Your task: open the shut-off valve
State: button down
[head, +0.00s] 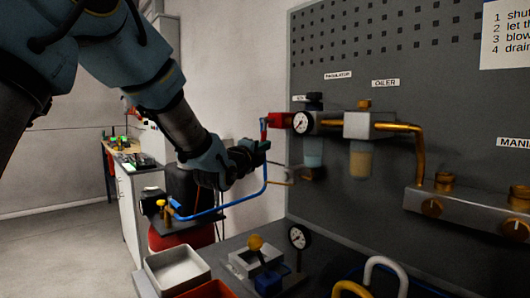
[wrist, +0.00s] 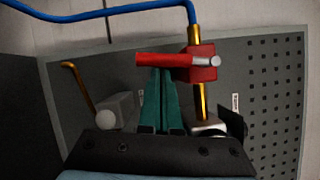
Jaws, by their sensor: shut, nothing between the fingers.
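The shut-off valve has a red body (head: 279,120) on the line left of the regulator gauge. In the wrist view the red body (wrist: 201,63) sits between the blue hose and a brass pipe. Its red lever (wrist: 155,60) sticks out to the left there, across the line of the pipe. My gripper (wrist: 163,76) is shut and empty, with its green fingertips right at the lever; I cannot tell whether they touch. In the head view my gripper (head: 262,146) is just below the valve, and the lever is small and partly unclear.
A blue hose (head: 232,203) runs from the compressor's brass fitting up to the valve. A pressure gauge (head: 301,122), an oiler bowl (head: 361,160) and a manifold (head: 465,206) are on the grey pegboard. A yellow-knobbed block (head: 256,260) and a white tray (head: 175,270) stand below.

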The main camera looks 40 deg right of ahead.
jog(key=shift+w+f+m+h+b, duration=0.3)
jog(key=shift+m+b, duration=0.1)
jog(key=shift+b, duration=1.05)
jog(key=w+r+m+g+h+b, duration=0.4)
jog(key=w+m+g+b, duration=0.3)
jog(key=m+b, duration=1.1)
jog(key=b, duration=0.9)
jog(key=shift+w+d+r+g+h, duration=0.15)
jog(key=shift+w+d+g+h, duration=0.15)
jog(key=shift+w+h, duration=0.1)
jog(key=shift+r, duration=0.1)
jog(key=a+f+b, duration=0.6)
jog(key=a+f, duration=0.2)
jog(key=shift+a, duration=0.2)
